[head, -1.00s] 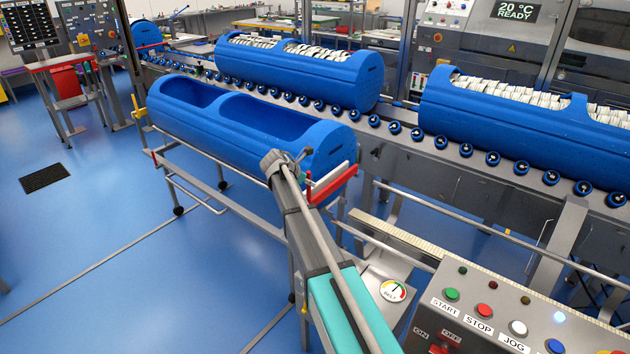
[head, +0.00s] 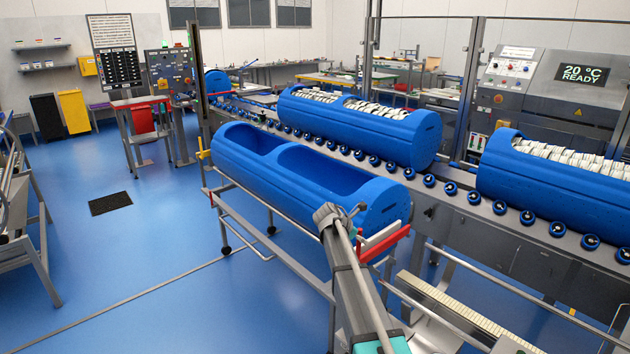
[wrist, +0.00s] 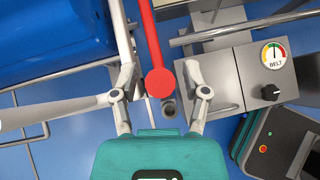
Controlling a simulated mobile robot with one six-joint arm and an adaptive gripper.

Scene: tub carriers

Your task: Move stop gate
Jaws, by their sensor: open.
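A red bar (wrist: 148,35) with a round red end shows in the wrist view, beside the blue tub. It appears to be the stop gate. It also shows in the head view as a red bar (head: 386,243) at the near end of the empty blue tub (head: 300,172), next to a pale bar. My gripper (wrist: 160,76) is open in the wrist view, with its fingers on either side of the round red end. I cannot tell whether they touch it. In the head view my arm reaches to this spot and hides the fingers.
Loaded blue tubs (head: 362,130) stand on the roller conveyor (head: 430,178) behind. A grey box with a belt dial (wrist: 274,55) and knob is to the right of my gripper. Metal rails run close by. The blue floor (head: 130,250) at left is mostly open.

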